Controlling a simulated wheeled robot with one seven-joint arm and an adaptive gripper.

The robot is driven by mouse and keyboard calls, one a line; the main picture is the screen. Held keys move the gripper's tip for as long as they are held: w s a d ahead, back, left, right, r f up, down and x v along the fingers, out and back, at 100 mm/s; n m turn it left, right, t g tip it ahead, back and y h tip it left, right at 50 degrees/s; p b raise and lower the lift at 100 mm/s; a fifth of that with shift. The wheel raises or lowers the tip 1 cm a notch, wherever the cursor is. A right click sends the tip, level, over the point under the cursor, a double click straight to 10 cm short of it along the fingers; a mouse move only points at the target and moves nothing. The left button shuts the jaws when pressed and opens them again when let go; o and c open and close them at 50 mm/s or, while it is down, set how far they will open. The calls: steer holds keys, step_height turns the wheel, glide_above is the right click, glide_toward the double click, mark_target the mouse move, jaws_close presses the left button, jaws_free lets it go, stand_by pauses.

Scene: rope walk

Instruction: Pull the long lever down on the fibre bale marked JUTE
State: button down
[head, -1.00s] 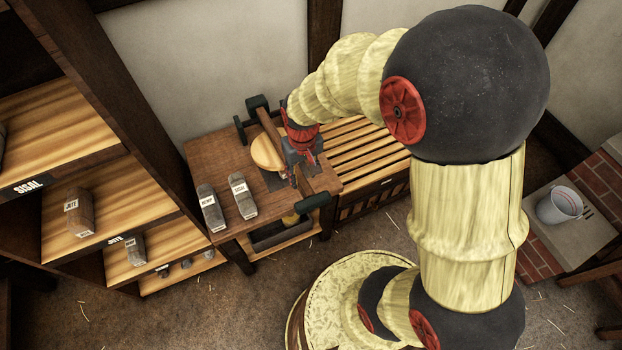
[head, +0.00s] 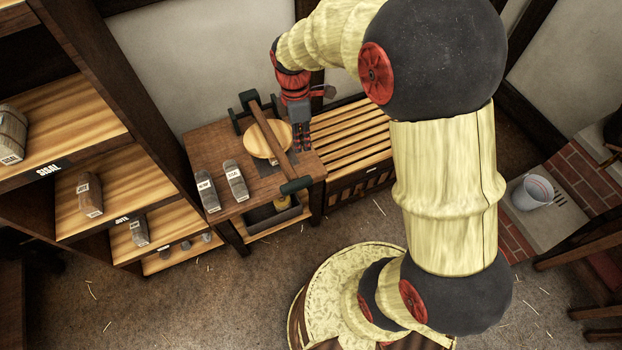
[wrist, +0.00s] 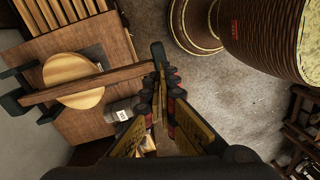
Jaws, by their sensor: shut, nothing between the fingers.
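The long lever (head: 272,135) is a brown wooden bar with a dark handle (head: 297,186) at its near end. It runs from a dark bracket at the back of the bench (head: 205,150) over a round wooden disc (head: 262,150). The lever (wrist: 95,82) and its handle (wrist: 158,55) also show in the wrist view. My gripper (head: 300,146) is shut and empty, just right of the lever in the head view. In the wrist view its fingertips (wrist: 166,78) appear near the handle; I cannot tell whether they touch. No bale marked JUTE is readable under the disc.
Two grey labelled bales (head: 235,180) lie at the bench's left. Shelves at the left hold more bales (head: 90,195); shelf tags read SISAL (head: 49,171) and JUTE (head: 122,219). A slatted bench (head: 350,140) adjoins at right. A bucket (head: 533,192) stands far right. Floor in front is open.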

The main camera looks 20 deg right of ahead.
steer(key=n, duration=0.2)
steer(key=b, duration=0.4)
glide_toward(307, 181)
steer(key=shift+n, duration=0.3)
steer(key=f, duration=0.3)
steer(key=s+f, duration=0.1)
steer(key=f, duration=0.2)
steer(key=shift+s+f, duration=0.15)
steer(key=shift+f, duration=0.2)
